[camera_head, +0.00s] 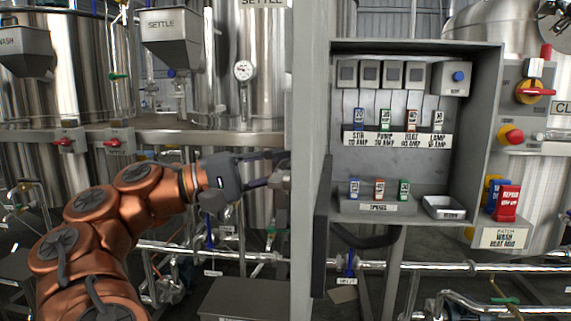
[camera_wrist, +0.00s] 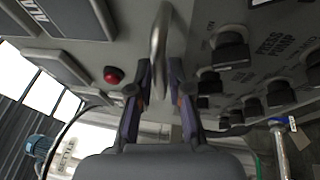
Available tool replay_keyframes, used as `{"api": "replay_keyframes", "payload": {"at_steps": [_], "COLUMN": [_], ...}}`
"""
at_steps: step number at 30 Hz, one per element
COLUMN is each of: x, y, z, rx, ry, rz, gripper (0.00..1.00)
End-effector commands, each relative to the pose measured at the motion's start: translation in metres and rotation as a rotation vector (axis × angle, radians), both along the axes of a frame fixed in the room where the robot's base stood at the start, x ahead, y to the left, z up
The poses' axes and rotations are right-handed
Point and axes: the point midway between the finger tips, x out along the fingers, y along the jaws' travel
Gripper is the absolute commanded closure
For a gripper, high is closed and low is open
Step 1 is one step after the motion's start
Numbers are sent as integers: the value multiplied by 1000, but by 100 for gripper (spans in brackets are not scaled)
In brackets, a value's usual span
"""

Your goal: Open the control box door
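The control box (camera_head: 489,130) is grey, and its inside shows in the head view. Its grey door (camera_head: 305,230) stands open at the box's left side, seen nearly edge-on. My gripper (camera_head: 276,168) is on the outer face of the door, left of its edge. In the wrist view a shiny metal door handle (camera_wrist: 159,45) lies ahead, between the lines of the two fingers. My gripper fingers (camera_wrist: 160,105) are apart, with a gap between them. I cannot tell whether either finger touches the handle.
Inside the box are breakers (camera_head: 385,119), loose fuses on a lower ledge (camera_head: 377,207) and a small white tray (camera_head: 443,207). A red switch (camera_head: 514,136) is on the panel to the right. Knobs (camera_wrist: 231,48) and a red button (camera_wrist: 113,75) project from the door's face. Pipes run below.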

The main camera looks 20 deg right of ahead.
Motion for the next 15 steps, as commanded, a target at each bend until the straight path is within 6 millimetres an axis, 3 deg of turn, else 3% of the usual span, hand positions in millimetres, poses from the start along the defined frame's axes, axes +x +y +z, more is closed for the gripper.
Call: {"api": "replay_keyframes", "payload": {"at_steps": [4,15], "x": [0,-1], "y": [1,0], "z": [0,3], "rx": [0,-1], "ry": [-1,-2], "rz": [-1,-4], "gripper": [64,64]}}
